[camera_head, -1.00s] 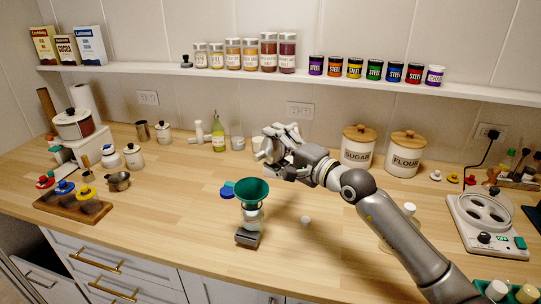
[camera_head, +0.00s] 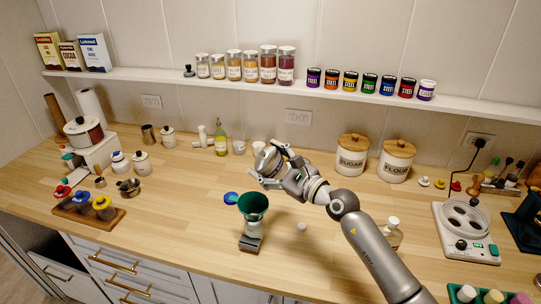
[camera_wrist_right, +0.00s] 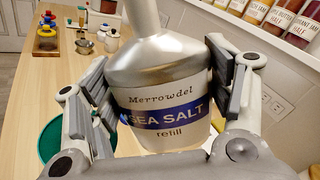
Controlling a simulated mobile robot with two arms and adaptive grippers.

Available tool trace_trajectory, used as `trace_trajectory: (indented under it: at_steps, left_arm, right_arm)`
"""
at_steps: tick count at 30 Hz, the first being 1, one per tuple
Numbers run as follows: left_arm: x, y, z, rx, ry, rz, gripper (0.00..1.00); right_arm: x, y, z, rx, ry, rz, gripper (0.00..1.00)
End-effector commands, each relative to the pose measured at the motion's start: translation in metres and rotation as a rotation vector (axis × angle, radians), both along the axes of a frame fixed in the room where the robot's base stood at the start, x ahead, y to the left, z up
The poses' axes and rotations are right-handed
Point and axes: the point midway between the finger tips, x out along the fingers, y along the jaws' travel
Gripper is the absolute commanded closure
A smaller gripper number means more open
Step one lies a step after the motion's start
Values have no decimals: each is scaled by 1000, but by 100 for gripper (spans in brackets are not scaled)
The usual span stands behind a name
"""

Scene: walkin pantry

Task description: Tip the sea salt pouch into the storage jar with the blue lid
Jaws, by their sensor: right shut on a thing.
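The sea salt pouch (camera_wrist_right: 168,100) is white with a silver tapered top and a blue band reading "SEA SALT"; in the wrist view its narrow spout points up. My right gripper (camera_head: 272,166) is shut on the pouch (camera_head: 265,159), with pads on both sides of it. It holds the pouch above the counter, behind and slightly right of the funnel. The clear storage jar (camera_head: 251,229) stands on the counter with a green funnel (camera_head: 253,204) in its mouth. The blue lid (camera_head: 231,198) is open at the jar's left. My left gripper is not in view.
A grey block (camera_head: 249,244) sits at the jar's foot. A small white cup (camera_head: 301,227) stands to its right. Sugar (camera_head: 351,155) and flour (camera_head: 395,160) canisters stand behind my right arm. A wooden rack (camera_head: 88,213) of lidded jars is left; the counter between is clear.

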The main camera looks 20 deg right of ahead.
Motion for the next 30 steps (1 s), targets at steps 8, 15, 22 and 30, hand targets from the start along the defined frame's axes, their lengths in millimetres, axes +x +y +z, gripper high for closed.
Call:
trace_trajectory:
  at_steps: [8,15,22,30]
  left_arm:
    - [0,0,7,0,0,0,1]
    - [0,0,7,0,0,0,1]
    - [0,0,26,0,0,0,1]
    - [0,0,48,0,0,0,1]
  right_arm:
    - [-1,1,4,30,12,0,60]
    - [-1,1,5,28,11,0,60]
    - [-1,1,25,27,10,-1,60]
    - [0,1,46,26,10,0,60]
